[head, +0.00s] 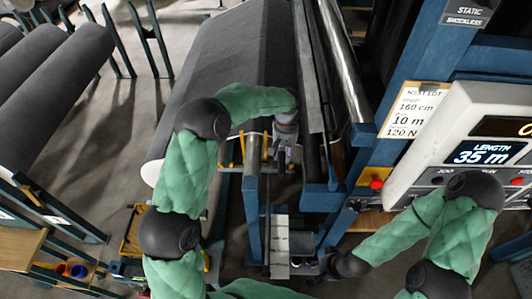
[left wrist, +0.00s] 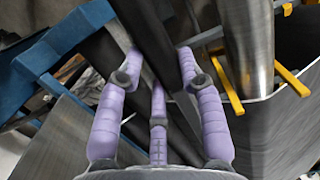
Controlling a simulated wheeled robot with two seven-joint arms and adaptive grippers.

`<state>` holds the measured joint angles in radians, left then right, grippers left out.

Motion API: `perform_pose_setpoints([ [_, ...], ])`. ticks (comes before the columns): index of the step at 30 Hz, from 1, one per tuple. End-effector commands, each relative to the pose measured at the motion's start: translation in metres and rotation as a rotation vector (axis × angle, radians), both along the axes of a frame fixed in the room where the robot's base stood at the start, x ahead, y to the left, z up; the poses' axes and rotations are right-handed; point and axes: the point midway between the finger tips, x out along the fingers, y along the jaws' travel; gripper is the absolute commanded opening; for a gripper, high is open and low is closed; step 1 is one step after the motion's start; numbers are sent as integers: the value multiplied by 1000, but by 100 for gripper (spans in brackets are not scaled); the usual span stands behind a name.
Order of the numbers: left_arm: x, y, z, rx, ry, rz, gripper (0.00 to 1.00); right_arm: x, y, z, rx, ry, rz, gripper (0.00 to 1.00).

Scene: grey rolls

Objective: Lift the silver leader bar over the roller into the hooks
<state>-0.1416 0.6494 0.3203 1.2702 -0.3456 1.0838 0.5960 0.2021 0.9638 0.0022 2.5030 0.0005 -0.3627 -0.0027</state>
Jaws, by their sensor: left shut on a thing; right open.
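My left gripper (head: 286,155) is at the near end of the big grey roll, beside the frame. In the left wrist view its purple fingers (left wrist: 157,110) close around a long grey bar (left wrist: 150,35), which looks like the leader bar; it appears dark here, and its far end is out of view. A shiny silver roller (head: 345,65) runs along the frame to the right. Yellow hooks (head: 268,150) stand left of the left gripper, and the left wrist view shows yellow hooks (left wrist: 290,78) beside a silver cylinder (left wrist: 248,40). My right gripper (head: 322,268) is open, low, near the frame's foot.
The big grey roll (head: 215,75) fills the upper middle. Blue frame posts (head: 251,215) stand below the left gripper. A control panel (head: 480,150) reading 35 m is at the right. More grey rolls (head: 60,75) lie on a rack at the left, with open floor between.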

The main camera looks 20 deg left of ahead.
Motion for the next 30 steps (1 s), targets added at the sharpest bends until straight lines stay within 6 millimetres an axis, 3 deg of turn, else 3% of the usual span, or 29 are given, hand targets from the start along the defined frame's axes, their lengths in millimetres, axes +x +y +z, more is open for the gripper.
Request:
perform_pose_setpoints([
  [3,4,-11,3,-1,2,-7,0,0,0,5,0,1,-1,46],
  [8,4,-10,3,-3,3,-8,0,-1,0,5,0,1,-1,46],
  [30,-12,59,3,-2,3,-5,0,0,0,1,0,1,-1,46],
])
